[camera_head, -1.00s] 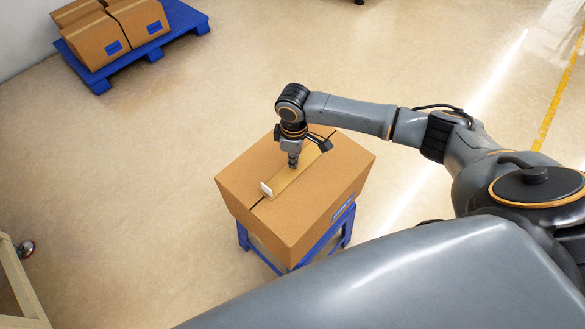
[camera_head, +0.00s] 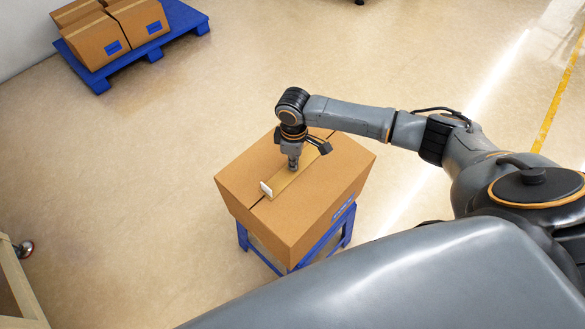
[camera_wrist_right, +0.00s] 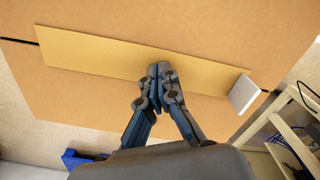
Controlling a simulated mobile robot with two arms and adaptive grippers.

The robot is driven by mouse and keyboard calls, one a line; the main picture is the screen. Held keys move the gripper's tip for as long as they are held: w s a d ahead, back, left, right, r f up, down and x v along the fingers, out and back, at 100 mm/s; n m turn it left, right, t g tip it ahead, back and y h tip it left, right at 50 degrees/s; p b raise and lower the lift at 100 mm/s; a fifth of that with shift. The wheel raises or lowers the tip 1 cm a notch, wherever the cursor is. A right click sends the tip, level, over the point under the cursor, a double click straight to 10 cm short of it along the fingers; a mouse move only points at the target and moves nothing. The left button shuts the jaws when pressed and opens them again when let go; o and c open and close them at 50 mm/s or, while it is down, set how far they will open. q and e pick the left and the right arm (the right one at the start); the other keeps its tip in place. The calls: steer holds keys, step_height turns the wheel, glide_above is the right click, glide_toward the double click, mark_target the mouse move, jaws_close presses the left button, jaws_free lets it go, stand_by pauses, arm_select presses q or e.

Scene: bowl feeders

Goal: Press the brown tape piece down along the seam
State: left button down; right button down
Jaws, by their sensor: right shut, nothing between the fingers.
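The brown tape piece (camera_head: 285,186) is a flat tan strip on top of a closed cardboard box (camera_head: 250,180), lying along the seam (camera_head: 258,203) between the flaps. It also shows in the right wrist view (camera_wrist_right: 95,53), with a white tab (camera_wrist_right: 243,93) standing up at one end. My right gripper (camera_head: 293,168) points down at the strip around its middle. In the right wrist view its fingertips (camera_wrist_right: 160,70) are together, empty, at the strip's near edge. Whether they touch the strip I cannot tell. My left gripper is not in view.
The box stands on a blue stand (camera_head: 333,235). A blue pallet (camera_head: 140,52) with several cartons (camera_head: 97,40) is at the back left. A wooden frame on a caster (camera_head: 18,285) is at the left edge. The floor between is clear.

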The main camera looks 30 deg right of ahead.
mark_target(280, 183)
steer(key=shift+f, duration=0.2)
stand_by(0.3)
steer(key=shift+s+a+p, duration=0.25)
steer(key=shift+a+p, duration=0.15)
steer(key=shift+a, duration=0.25)
steer(key=shift+s+a+f+p, duration=0.2)
steer(key=shift+s+a+p, duration=0.15)
steer(key=shift+a, duration=0.4)
steer(key=shift+s+a+p, duration=0.3)
steer(key=shift+a+p, duration=0.05)
steer(key=shift+a, duration=0.35)
steer(key=shift+s+a+p, duration=0.3)
steer(key=shift+a+p, duration=0.05)
steer(key=shift+a, duration=0.3)
steer(key=shift+w+d+r+p, duration=0.1)
steer(key=shift+w+d, duration=0.3)
steer(key=shift+d, duration=0.55)
steer(key=shift+w+d+r+p, duration=0.15)
steer(key=shift+w+d, duration=0.25)
steer(key=shift+d, duration=0.5)
steer(key=shift+w+d+r+p, duration=0.1)
steer(key=shift+w+d, duration=0.3)
steer(key=shift+d, duration=0.55)
steer(key=shift+d, duration=0.15)
